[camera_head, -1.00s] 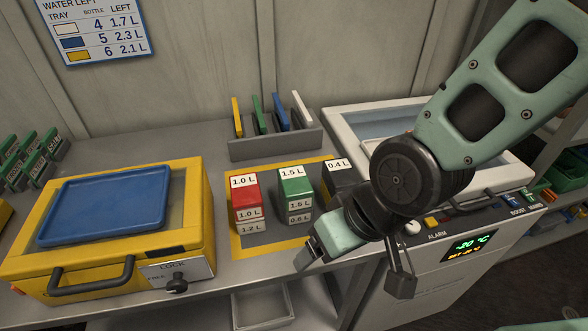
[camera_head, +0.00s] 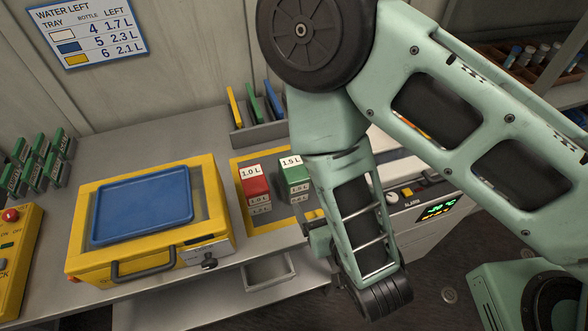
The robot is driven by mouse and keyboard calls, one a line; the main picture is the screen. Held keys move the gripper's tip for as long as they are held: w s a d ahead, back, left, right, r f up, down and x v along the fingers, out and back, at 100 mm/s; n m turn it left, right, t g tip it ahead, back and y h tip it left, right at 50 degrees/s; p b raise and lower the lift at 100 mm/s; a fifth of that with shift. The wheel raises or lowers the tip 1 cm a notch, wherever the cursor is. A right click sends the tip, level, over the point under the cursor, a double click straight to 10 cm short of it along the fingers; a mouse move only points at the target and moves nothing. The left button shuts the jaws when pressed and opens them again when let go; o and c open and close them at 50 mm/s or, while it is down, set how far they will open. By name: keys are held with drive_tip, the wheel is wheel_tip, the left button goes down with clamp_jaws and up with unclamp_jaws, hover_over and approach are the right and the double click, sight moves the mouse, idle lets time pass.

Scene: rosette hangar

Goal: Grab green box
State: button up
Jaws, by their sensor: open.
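The green box (camera_head: 294,171) stands upright inside the yellow-outlined area on the grey counter, with a white 1.5 L label on top and more labels on its front. My gripper (camera_head: 320,240) shows only in part, beside my forearm at the counter's front edge, in front of and below the green box in the picture. It is open and apart from the box. Most of its fingers are hidden.
A yellow case (camera_head: 218,222) with a blue tray (camera_head: 143,206) sits left of the boxes. A grey rack (camera_head: 243,135) with coloured panels stands behind. A green-lit display unit (camera_head: 436,211) is at the right. An open drawer (camera_head: 270,272) hangs below the counter. My arm hides the dark box's place.

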sight(294, 171)
drive_tip(key=b+x, duration=0.8)
drive_tip(key=b, duration=0.5)
drive_tip(key=shift+w+a+f, duration=0.2)
drive_tip(key=shift+w+f, duration=0.05)
drive_tip(key=shift+f, duration=0.05)
drive_tip(key=shift+w+f+b, duration=0.1)
drive_tip(key=shift+w+b, duration=0.05)
drive_tip(key=shift+b, duration=0.85)
drive_tip(key=shift+w+f+b, duration=0.1)
drive_tip(key=shift+w+b, duration=0.05)
drive_tip(key=shift+b, duration=0.85)
drive_tip(key=shift+r+x, duration=0.25)
drive_tip(key=shift+x, duration=0.85)
drive_tip(key=shift+a+x, duration=0.2)
drive_tip(key=shift+x, duration=1.15)
drive_tip(key=shift+a+x, duration=0.2)
drive_tip(key=shift+x, duration=1.15)
drive_tip(key=c, duration=1.1)
